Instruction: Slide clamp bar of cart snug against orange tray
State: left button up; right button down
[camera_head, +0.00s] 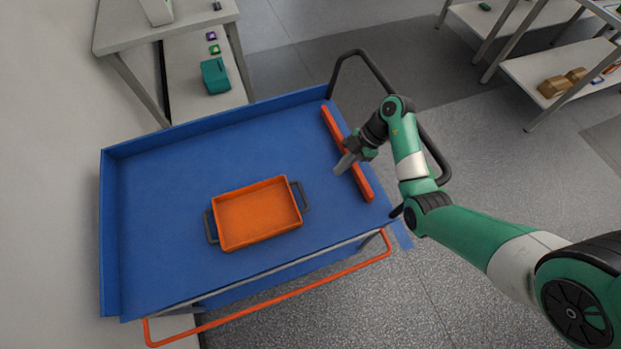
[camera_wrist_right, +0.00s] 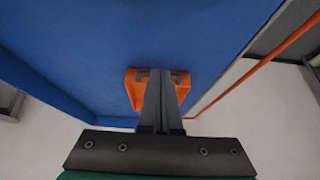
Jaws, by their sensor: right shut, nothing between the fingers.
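The orange tray (camera_head: 258,213), a shallow rectangle with a grey handle at each end, lies on the blue cart deck (camera_head: 160,180). The clamp bar (camera_head: 361,184) is a long orange-red bar near the cart's right end, with a clear gap of blue deck between it and the tray. My right gripper (camera_head: 342,167) is shut and empty; it crosses over the bar's middle, fingertips on the tray side. I cannot tell whether it touches the bar. In the right wrist view, the shut fingers (camera_wrist_right: 161,95) cover much of an orange shape, seemingly the tray (camera_wrist_right: 134,90). My left gripper is not in view.
A black push handle (camera_head: 362,55) rises at the cart's right end. An orange-red rail (camera_head: 275,293) runs along the near side. Raised blue walls edge the deck's left and far sides. A bench with a teal box (camera_head: 215,76) stands behind; shelves (camera_head: 540,75) stand far right.

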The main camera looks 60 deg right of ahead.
jog(key=b+x, duration=0.4)
jog(key=x, duration=0.6)
jog(key=shift+b, duration=0.35)
jog(key=w+a, duration=0.1)
jog(key=w+a+b, duration=0.1)
jog(key=a, duration=0.1)
jog(key=shift+w+a+r, duration=0.15)
jog(key=shift+w+a, duration=0.05)
jog(key=shift+w, duration=0.05)
